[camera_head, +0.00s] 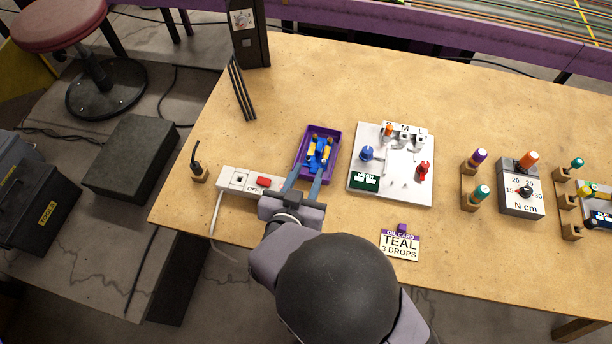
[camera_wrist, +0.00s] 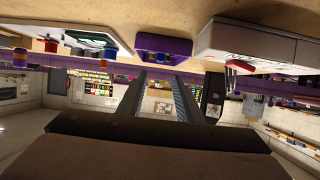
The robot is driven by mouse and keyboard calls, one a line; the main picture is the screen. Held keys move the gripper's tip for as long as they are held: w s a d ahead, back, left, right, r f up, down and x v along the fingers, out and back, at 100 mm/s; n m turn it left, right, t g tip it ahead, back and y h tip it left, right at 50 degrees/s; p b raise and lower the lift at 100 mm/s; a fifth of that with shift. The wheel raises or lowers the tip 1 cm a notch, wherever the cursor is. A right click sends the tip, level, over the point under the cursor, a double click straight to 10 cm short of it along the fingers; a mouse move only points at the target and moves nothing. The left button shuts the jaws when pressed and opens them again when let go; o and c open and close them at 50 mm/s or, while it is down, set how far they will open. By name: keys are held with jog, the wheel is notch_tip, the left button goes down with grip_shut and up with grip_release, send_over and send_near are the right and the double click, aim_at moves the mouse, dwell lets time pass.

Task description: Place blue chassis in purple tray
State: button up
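The blue chassis (camera_head: 318,160), with yellow parts on it, lies inside the purple tray (camera_head: 336,145) left of the table's middle. The tray also shows in the wrist view (camera_wrist: 180,44), upside down, with a bit of blue at its edge. My gripper (camera_head: 303,181) is at the tray's near end, with its two fingers apart. In the wrist view my gripper (camera_wrist: 161,82) has an empty gap between the fingers. The head view does not clearly show its height above the table.
A white power strip (camera_head: 235,181) with a red switch lies left of my gripper. A white board (camera_head: 410,185) with coloured pegs stands right of the tray. The far table is clear.

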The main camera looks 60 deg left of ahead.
jog(key=shift+s+d+r, duration=0.15)
jog(key=shift+s+d, duration=0.05)
jog(key=shift+d, duration=0.05)
